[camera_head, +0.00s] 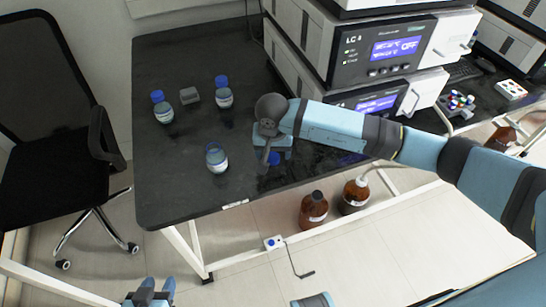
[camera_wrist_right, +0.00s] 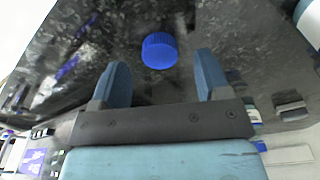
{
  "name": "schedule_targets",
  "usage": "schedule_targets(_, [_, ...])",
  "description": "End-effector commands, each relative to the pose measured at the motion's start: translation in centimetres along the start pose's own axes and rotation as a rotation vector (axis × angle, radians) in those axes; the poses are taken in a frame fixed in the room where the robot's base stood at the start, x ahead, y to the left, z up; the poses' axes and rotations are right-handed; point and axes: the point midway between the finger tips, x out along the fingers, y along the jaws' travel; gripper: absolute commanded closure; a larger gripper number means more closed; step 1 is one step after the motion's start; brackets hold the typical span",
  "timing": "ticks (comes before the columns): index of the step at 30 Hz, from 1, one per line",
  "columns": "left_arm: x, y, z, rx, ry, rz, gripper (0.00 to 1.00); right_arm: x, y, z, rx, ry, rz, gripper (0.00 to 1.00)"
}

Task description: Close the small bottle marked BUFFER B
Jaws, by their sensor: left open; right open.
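A loose blue cap (camera_head: 274,158) lies on the dark bench top, just under my right gripper (camera_head: 272,150). In the right wrist view the cap (camera_wrist_right: 159,50) sits between the lines of the two open fingers, near their tips; no contact shows. A small bottle (camera_head: 216,157) with a blue ring at its neck and no visible cap stands upright to the left of my right gripper. Two blue-capped bottles, one at the left (camera_head: 163,108) and one behind (camera_head: 223,93), stand further back. Their labels are too small to read. My left gripper (camera_head: 152,284) is open and empty, low in front of the bench.
A small grey block (camera_head: 190,96) lies between the capped bottles. Stacked LC instruments (camera_head: 380,60) stand at the right of the bench. Brown bottles (camera_head: 313,208) stand below it. A black chair (camera_head: 60,140) is at the left. The bench's front left is clear.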

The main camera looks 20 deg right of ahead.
Motion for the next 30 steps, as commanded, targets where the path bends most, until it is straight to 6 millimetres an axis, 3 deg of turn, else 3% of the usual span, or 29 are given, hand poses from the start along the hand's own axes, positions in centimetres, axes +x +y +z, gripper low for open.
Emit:
schedule_targets(4, [0.1, 0.0, 0.1, 0.001, 0.001, 0.000, 0.57, 2.0, 0.0, 0.1, 0.001, -0.002, 0.000, 0.30])
schedule_targets(14, [0.0, 0.0, 0.0, 0.001, 0.001, 0.000, 0.57, 2.2, 0.0, 0.0, 0.000, 0.000, -0.001, 0.30])
schedule_targets(17, [0.0, 0.0, 0.0, 0.000, 0.002, 0.000, 0.57, 2.2, 0.0, 0.0, 0.000, 0.000, -0.001, 0.49])
schedule_targets(21, [0.0, 0.0, 0.0, 0.000, 0.002, 0.000, 0.57, 2.2, 0.0, 0.0, 0.000, 0.000, -0.001, 0.81])
schedule_targets(30, [0.0, 0.0, 0.0, 0.000, 0.002, 0.000, 0.57, 2.2, 0.0, 0.0, 0.000, 0.000, -0.001, 0.83])
